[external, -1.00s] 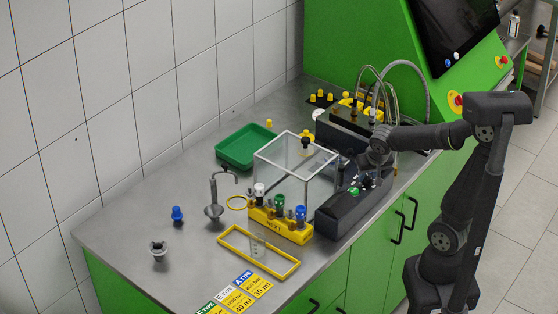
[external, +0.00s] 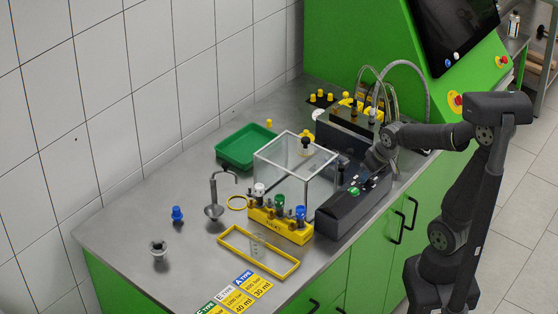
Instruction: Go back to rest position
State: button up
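My arm reaches in from the right over the bench (external: 125,218). My gripper (external: 371,163) is at the back right of the bench. It is just above the dark grey box-shaped unit (external: 345,212) with green and light buttons on top. The gripper is small and dark here, so I cannot tell whether its fingers are open or shut. I see no object held in it.
A clear box (external: 285,170) stands left of the grey unit. A yellow rack (external: 280,226) with coloured-top parts stands in front of it. A green tray (external: 246,147) is behind left. Hoses (external: 385,80) rise near my arm.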

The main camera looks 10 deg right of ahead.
jog(key=shift+w+d+n+g+y, duration=0.1)
jog(key=shift+n+g+y, duration=0.25)
jog(key=shift+n, duration=0.9)
jog(key=shift+w+d+n+g+y, duration=0.1)
jog(key=shift+n+g+y, duration=0.2)
jog(key=shift+n, duration=0.95)
jog(key=shift+w+n+g+y, duration=0.15)
jog(key=shift+n+g, duration=0.3)
jog(key=shift+n, duration=0.6)
jog(key=shift+n+g+y, duration=0.2)
jog(key=shift+n+g, duration=0.2)
jog(key=shift+n, duration=0.65)
jog(key=shift+a+r+m, duration=0.2)
jog(key=shift+r+m, duration=0.2)
jog(key=shift+r, duration=0.15)
notch_tip(320, 180, up, 16)
jog(key=m+h, duration=0.5)
jog(key=m, duration=0.8)
jog(key=shift+g, duration=0.3)
jog(key=f, duration=1.7)
jog(key=shift+a+f, duration=0.1)
jog(key=shift+a, duration=0.15)
jog(key=shift+c, duration=0.4)
